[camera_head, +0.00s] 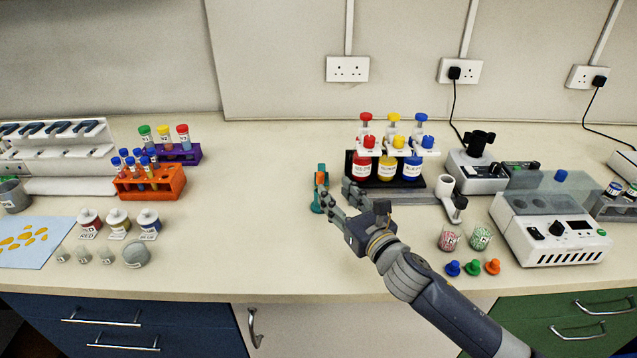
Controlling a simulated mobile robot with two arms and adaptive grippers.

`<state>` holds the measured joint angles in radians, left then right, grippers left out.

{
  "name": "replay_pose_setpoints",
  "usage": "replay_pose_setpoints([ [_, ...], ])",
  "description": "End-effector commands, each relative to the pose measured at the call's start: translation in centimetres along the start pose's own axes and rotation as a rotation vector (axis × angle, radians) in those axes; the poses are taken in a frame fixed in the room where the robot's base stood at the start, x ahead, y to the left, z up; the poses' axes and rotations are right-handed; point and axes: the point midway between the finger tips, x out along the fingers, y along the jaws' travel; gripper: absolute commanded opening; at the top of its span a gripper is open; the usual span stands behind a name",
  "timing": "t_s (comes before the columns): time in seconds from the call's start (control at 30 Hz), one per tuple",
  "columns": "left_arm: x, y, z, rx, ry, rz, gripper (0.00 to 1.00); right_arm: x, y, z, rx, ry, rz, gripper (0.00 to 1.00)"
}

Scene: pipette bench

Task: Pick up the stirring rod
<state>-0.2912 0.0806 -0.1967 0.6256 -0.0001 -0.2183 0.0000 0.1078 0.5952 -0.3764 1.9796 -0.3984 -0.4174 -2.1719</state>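I cannot clearly make out a stirring rod on the bench. My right gripper (335,190) reaches in from the lower right over the middle of the bench, with its two fingers apart and nothing visible between them. A small teal and orange item (320,188) is just left of its fingertips; I cannot tell what it is or whether a finger touches it. My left gripper is not in view.
A rack of red, yellow and blue bottles (387,165) stands behind my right gripper. A white device (548,230), cups of beads (449,239) and coloured caps (472,267) are to the right. An orange tube rack (150,183) is left. The bench (250,220) is clear at centre-left.

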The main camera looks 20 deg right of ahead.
Motion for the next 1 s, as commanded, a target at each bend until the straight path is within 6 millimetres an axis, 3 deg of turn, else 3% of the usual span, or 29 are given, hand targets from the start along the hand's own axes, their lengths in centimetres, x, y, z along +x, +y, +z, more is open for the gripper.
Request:
replay_pose_setpoints([
  [0.1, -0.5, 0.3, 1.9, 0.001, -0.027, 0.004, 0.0, 1.8, -0.1, 0.2, 0.003, -0.001, -0.002, 0.4],
  [0.23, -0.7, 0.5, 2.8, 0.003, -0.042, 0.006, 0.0, 3.0, 0.0, 0.1, 0.004, 0.0, -0.001, 0.4],
  [0.43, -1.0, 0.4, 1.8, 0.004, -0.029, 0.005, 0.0, 4.2, 0.0, 0.3, 0.005, 0.0, -0.002, 0.4],
  [0.67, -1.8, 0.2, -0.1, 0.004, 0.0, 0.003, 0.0, 7.2, -0.2, 0.4, 0.007, 0.0, -0.002, 0.4],
  [1.0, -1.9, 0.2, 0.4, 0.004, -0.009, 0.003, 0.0, 8.4, -0.1, 0.2, 0.004, 0.001, 0.0, 0.4],
])
